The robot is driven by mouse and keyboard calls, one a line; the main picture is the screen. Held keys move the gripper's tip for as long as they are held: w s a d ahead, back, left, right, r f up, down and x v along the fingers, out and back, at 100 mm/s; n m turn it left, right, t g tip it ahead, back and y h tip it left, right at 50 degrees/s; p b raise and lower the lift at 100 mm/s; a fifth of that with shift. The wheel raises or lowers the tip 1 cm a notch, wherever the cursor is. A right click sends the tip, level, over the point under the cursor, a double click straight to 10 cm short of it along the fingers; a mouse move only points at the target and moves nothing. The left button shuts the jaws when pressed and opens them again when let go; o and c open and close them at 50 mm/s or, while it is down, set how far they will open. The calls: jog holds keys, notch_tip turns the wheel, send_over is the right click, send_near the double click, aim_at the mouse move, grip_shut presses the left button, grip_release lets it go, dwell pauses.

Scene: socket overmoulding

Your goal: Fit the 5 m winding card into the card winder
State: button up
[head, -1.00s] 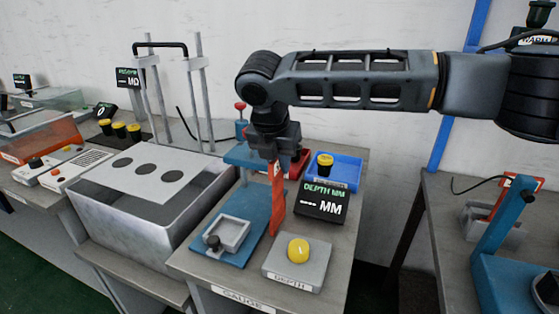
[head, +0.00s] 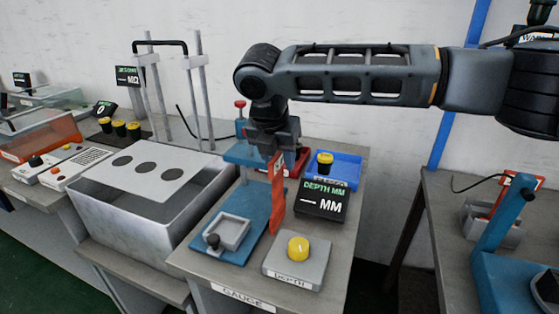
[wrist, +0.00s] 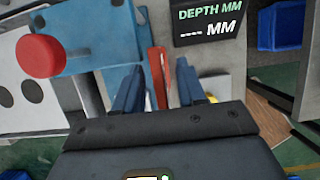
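An orange-red card (head: 278,198) with a pale mark near its top hangs upright below my gripper (head: 275,148) in the head view. In the wrist view my gripper (wrist: 158,88) has its two blue fingers on either side of a narrow red strip (wrist: 164,82), which I take to be the same card seen nearly edge-on. The card's mark is too small to read. At the right edge of the head view stands a blue machine (head: 497,222) with a slanted post; I cannot tell if it is the card winder.
Below the card are a blue gauge fixture (head: 246,246), a grey box with a yellow button (head: 298,250), and a depth display (head: 322,201). A blue bin (head: 347,170) stands behind. A grey tank (head: 150,225) is on the left. A gap separates the two right-hand tables.

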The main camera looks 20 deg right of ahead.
jog(key=v, duration=1.1)
jog(key=shift+r, duration=0.2)
jog(key=s+a+f+m+t+y, duration=0.1)
jog(key=s+a+f+m+y, duration=0.35)
jog(key=a, duration=0.35)
jog(key=s+a+f+m+t+y, duration=0.2)
jog(key=s+a+f+m+y, duration=0.1)
jog(key=a+y, duration=0.4)
jog(key=s+a+f+m+t+y, duration=0.1)
jog(key=s+a+f+m+y, duration=0.25)
jog(key=a, duration=0.55)
jog(key=s+d+f+m+t+h, duration=0.4)
jog(key=s+d+f+m, duration=0.2)
jog(key=s+d+m, duration=0.25)
jog(key=s+d+f+m+t+h, duration=0.4)
jog(key=s+d+f+m, duration=0.2)
jog(key=s+d+m, duration=0.3)
jog(key=s+d+r+h, duration=0.1)
jog(key=s+d+h, duration=0.1)
jog(key=s+d, duration=0.6)
jog(key=s+d+r+h, duration=0.2)
jog(key=s+d, duration=0.6)
jog(key=s, duration=0.6)
jog(key=shift+g, duration=0.4)
jog(key=shift+w, duration=0.1)
